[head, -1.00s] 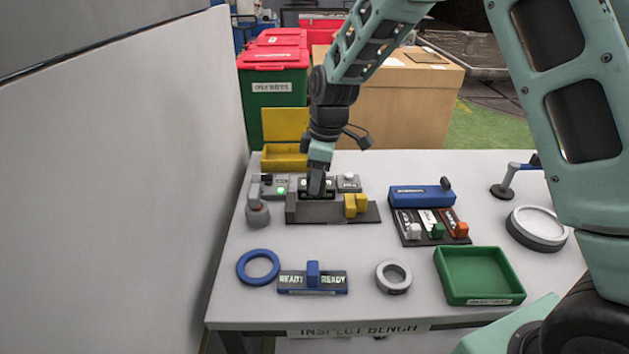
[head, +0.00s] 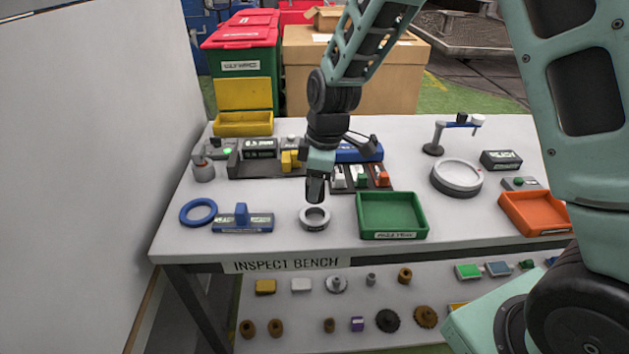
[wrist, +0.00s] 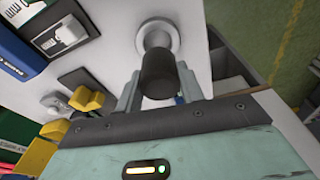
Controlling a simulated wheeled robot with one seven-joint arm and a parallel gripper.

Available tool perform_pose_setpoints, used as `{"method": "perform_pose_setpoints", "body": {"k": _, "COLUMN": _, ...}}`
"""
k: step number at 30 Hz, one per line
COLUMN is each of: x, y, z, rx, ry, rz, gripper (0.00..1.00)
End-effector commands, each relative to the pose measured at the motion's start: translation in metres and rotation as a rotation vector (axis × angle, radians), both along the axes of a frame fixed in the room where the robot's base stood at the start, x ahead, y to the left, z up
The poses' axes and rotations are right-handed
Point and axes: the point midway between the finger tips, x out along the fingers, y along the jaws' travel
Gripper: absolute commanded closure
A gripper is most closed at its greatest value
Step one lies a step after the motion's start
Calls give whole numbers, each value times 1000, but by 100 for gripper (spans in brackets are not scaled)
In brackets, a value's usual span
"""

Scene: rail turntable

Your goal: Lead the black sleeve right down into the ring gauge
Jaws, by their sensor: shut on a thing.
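The black sleeve (wrist: 158,75) is a short dark cylinder between the two fingers of my gripper (wrist: 159,88), which is shut on it. In the head view, my gripper (head: 315,192) points down just above the ring gauge (head: 315,225), a light grey ring lying on the bench top. There the sleeve is hard to tell from the dark fingertips. In the wrist view, the sleeve's far end overlaps the ring gauge (wrist: 158,22) and covers part of its opening. The sleeve looks above the ring, though the exact gap cannot be told.
A green tray (head: 361,232) is close to the right of the ring. A blue-handled READY block (head: 243,226) and a blue ring (head: 184,212) lie to the left. A grey fixture with yellow blocks (head: 290,160) stands behind. The bench's front edge (head: 285,262) is near.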

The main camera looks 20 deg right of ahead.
Motion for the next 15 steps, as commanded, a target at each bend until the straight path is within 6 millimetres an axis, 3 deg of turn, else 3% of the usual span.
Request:
{"method": "perform_pose_setpoints", "body": {"k": 5, "x": 0, "y": 0, "z": 1, "rx": 1, "ry": 0, "rz": 0, "gripper": 94}}
{"method": "perform_pose_setpoints", "body": {"k": 15, "x": 1, "y": 0, "z": -19, "rx": 0, "ry": -1, "rz": -1, "gripper": 94}}
